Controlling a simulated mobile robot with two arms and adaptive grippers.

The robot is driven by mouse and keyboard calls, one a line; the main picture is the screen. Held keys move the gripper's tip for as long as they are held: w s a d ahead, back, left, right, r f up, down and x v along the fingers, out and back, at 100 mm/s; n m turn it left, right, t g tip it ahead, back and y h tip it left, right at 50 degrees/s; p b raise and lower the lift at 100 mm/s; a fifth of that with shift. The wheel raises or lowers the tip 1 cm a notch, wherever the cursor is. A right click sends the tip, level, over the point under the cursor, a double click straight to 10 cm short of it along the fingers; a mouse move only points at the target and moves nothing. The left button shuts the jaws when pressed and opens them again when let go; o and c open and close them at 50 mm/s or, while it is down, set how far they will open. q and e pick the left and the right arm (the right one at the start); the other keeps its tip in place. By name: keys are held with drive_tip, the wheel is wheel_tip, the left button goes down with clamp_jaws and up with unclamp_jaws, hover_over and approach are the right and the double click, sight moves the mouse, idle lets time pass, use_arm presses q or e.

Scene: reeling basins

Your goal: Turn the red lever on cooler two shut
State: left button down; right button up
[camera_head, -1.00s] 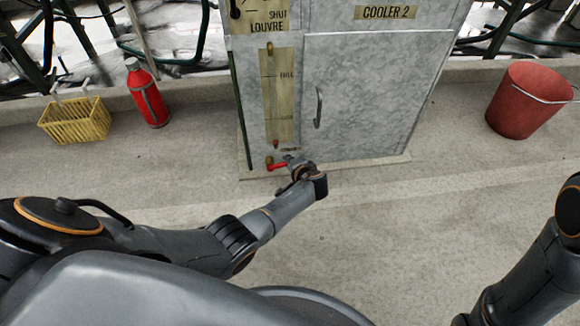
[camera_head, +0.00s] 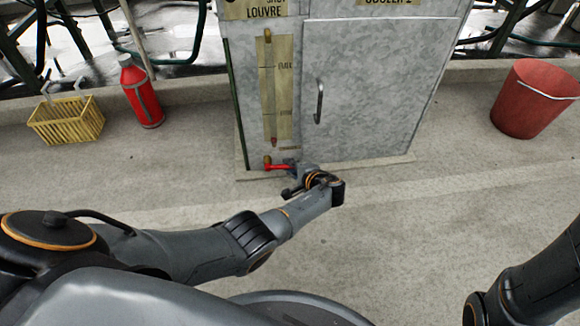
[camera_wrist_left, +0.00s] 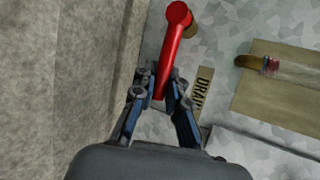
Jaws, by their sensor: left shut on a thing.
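The red lever (camera_head: 278,166) is low on the front of the grey metal cabinet, cooler two (camera_head: 375,90). In the head view it lies roughly level, its pivot at the left and its free end to the right. My left gripper (camera_head: 292,168) is at that free end. In the left wrist view the red lever (camera_wrist_left: 172,50) runs from its round pivot down between the fingers of my left gripper (camera_wrist_left: 160,95), which is shut on it. A DRAIN label (camera_wrist_left: 202,92) is beside the lever. My right gripper is out of view.
A gauge strip (camera_head: 275,90) with a brass fitting is above the lever. A door handle (camera_head: 319,100) sticks out of the cabinet. A red bottle (camera_head: 141,95) and a yellow basket (camera_head: 66,120) stand left, a red bucket (camera_head: 533,100) right. The floor in front is clear.

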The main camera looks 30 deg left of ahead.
use_arm(q)
drive_tip(key=shift+w+r, duration=0.1)
drive_tip(key=shift+w, duration=0.05)
drive_tip(key=c, duration=1.4)
unclamp_jaws()
drive_tip(key=shift+c, duration=0.2)
drive_tip(key=shift+o, duration=0.5)
wheel_tip(320, 180, up, 10)
drive_tip(key=shift+f, duration=0.1)
